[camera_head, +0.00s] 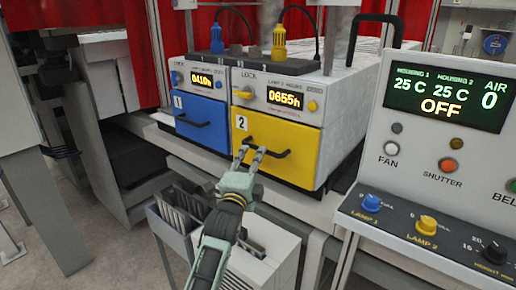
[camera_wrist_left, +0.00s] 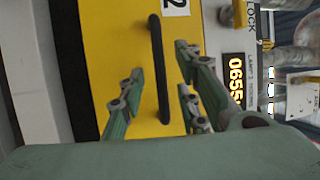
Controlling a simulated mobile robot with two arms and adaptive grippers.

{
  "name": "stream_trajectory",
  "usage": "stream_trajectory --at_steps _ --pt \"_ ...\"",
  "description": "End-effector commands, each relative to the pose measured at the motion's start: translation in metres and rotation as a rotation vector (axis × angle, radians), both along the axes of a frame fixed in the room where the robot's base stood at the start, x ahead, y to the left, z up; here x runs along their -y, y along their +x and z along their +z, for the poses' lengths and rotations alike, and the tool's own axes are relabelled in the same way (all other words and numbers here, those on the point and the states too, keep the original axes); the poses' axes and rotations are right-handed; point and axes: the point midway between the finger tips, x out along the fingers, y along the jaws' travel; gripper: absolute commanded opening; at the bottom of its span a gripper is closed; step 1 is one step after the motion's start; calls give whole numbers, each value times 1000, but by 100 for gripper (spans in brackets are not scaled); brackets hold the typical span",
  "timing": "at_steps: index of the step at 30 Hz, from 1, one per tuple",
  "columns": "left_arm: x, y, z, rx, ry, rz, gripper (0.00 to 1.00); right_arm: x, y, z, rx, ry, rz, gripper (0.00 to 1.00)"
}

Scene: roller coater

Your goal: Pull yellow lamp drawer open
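The yellow lamp drawer (camera_head: 300,160), marked 2, has a black bar handle (camera_head: 268,149) across its front. The drawer looks shut, flush with its housing. My left gripper (camera_head: 250,157) is at the left part of the handle. Whether the fingertips touch the drawer front cannot be told. My right gripper is not in view.
The blue drawer (camera_head: 203,120), marked 1, stands left of the yellow one. A lamp housing panel with a lock (camera_head: 272,92) is above the drawer. A control panel (camera_head: 440,150) stands at the right. A white bin with dividers (camera_head: 180,220) is below, near my left arm.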

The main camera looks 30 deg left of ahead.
Motion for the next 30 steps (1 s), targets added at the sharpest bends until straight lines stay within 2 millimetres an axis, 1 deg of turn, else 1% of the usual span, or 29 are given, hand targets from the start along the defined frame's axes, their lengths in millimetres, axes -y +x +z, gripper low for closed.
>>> stream_trajectory --at_steps 1,3,9,14,21,23,30 --pt "-3 9 5 2 -1 1 31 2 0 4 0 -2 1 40" --pt "-7 20 6 1 -2 0 31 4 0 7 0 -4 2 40" --pt "-15 44 10 0 -3 -1 31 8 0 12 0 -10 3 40" --pt "-18 52 10 0 -2 0 31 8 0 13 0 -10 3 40" --pt "-18 53 10 -1 -2 0 31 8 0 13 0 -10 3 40" --pt "-18 53 10 -1 -2 0 27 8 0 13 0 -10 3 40" --pt "-17 53 10 -1 -2 -1 6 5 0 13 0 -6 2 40"
